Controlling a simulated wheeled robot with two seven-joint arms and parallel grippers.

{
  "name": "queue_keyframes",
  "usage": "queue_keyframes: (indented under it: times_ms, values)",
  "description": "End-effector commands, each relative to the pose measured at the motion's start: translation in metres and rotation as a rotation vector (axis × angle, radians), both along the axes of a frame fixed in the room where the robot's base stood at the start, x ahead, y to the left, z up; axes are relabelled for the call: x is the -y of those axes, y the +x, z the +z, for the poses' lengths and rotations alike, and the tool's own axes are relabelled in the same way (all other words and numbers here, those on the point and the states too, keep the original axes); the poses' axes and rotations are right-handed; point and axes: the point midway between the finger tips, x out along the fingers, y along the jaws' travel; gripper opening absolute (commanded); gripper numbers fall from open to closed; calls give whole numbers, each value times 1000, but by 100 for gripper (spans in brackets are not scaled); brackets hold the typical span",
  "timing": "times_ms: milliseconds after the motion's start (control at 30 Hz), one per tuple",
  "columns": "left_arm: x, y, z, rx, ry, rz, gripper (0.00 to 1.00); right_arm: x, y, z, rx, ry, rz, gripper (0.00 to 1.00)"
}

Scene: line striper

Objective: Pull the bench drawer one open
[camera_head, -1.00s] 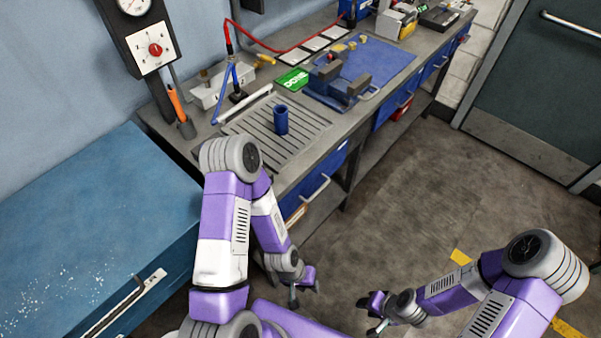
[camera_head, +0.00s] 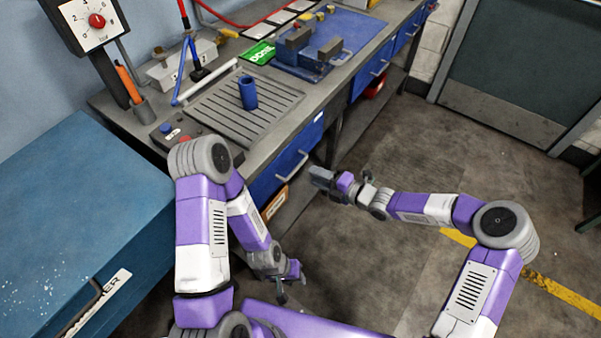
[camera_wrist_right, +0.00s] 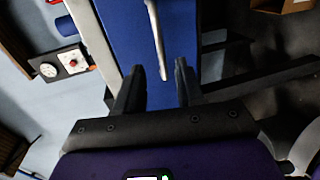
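The near bench drawer (camera_head: 270,182) has a blue front and a pale bar handle (camera_head: 292,165); it looks closed. In the right wrist view the blue front (camera_wrist_right: 125,35) fills the upper middle, with the handle (camera_wrist_right: 157,38) running down it. My right gripper (camera_head: 316,176) is in front of the drawer, right of the handle in the head view. Its fingers (camera_wrist_right: 157,82) are apart, and the handle's lower end shows between them; I cannot tell whether they touch it. My left gripper (camera_head: 294,276) hangs low over the floor, apart from the bench; its fingers are too small to judge.
More blue drawers (camera_head: 372,75) run along the bench to the right. A blue cup (camera_head: 248,92) stands on the slotted bench top. A cardboard box (camera_head: 275,203) sits below the near drawer. A blue cabinet (camera_head: 75,200) stands left. The floor (camera_head: 400,150) right of the bench is clear.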

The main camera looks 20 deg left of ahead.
Motion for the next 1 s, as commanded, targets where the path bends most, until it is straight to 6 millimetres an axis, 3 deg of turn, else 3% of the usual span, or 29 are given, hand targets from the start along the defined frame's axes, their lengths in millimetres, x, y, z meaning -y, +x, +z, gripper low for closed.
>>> queue_keyframes:
  times_ms: [400, 767, 867, 1000]
  values:
    - [0, 0, -13, 0, 0, 0, 36, -56, 19, -13, -2, 0, 1, 38]
    - [0, 0, -14, 0, 0, 0, 36, -63, 22, -14, -5, 0, -1, 38]
    - [0, 0, -14, 0, 0, 0, 36, -63, 22, -14, -5, 0, -1, 27]
    - [0, 0, -14, 0, 0, 0, 36, -63, 22, -14, -5, 0, -1, 6]
